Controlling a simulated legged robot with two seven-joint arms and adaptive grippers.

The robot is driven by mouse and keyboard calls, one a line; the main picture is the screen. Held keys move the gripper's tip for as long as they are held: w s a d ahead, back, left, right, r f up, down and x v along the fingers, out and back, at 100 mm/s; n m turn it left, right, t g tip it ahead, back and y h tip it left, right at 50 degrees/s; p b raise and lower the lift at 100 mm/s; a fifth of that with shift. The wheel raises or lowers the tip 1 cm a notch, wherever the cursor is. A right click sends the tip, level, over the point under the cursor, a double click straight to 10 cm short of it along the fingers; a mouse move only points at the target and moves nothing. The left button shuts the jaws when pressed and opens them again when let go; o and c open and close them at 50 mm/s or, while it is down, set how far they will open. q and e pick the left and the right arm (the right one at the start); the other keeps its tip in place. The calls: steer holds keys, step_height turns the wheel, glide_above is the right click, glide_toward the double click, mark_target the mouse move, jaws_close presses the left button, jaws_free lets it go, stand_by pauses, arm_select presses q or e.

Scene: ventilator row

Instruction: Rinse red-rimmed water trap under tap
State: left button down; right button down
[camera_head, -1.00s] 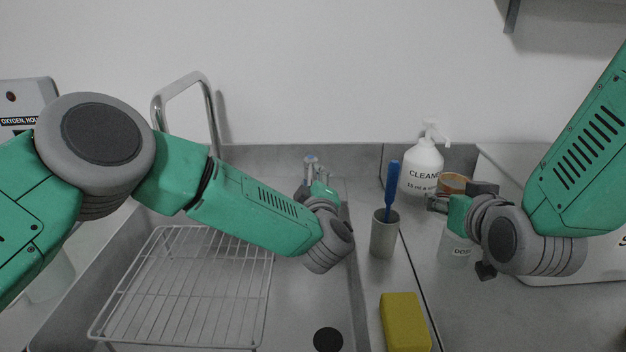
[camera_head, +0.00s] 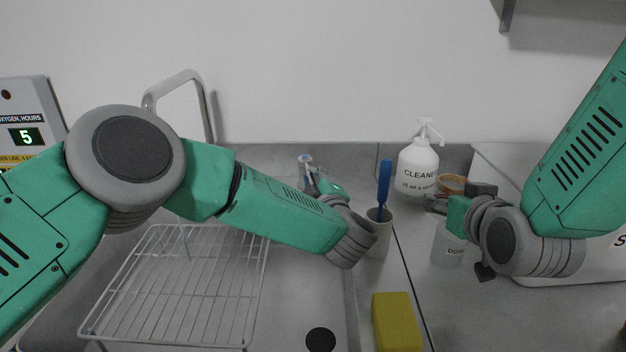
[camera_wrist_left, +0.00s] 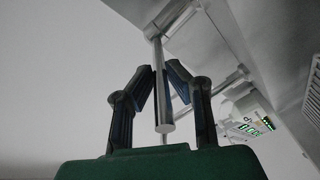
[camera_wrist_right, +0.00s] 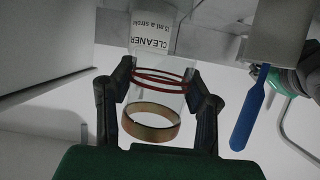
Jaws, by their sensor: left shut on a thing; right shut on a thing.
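A clear water trap with thin red rings (camera_wrist_right: 160,77) and a copper-coloured band (camera_wrist_right: 152,124) sits between the fingers of my right gripper (camera_wrist_right: 160,92). In the head view the right gripper (camera_head: 440,202) holds it above the counter, where only its brownish rim (camera_head: 452,184) shows clearly. My left gripper (camera_head: 311,178) is shut on a metal rod, seen between its fingers in the left wrist view (camera_wrist_left: 161,90). In the head view this upright metal piece (camera_head: 305,160) stands at the sink's back edge. The bent tap pipe (camera_head: 208,115) rises to its left. No water is visible.
A wire rack (camera_head: 180,285) fills the sink's left side; the drain (camera_head: 320,340) is right of it. A grey cup with a blue brush (camera_head: 384,185), yellow sponge (camera_head: 396,322), cleaner bottle (camera_head: 418,168) and dosing cup (camera_head: 449,245) stand to the right. A monitor (camera_head: 35,120) is at left.

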mark_target(311, 175)
arm_select(q)
steer(key=c, duration=1.6)
jaws_free()
steer(key=shift+a+r, duration=0.1)
steer(key=shift+a, duration=0.05)
steer(key=shift+d+r, duration=0.15)
steer(key=shift+d, duration=0.1)
steer(key=r, duration=0.9)
steer(key=shift+a+r, duration=0.1)
steer(key=shift+a, duration=0.2)
steer(key=shift+w+d+r, duration=0.1)
steer(key=shift+d+r, duration=0.05)
steer(key=shift+d, duration=0.05)
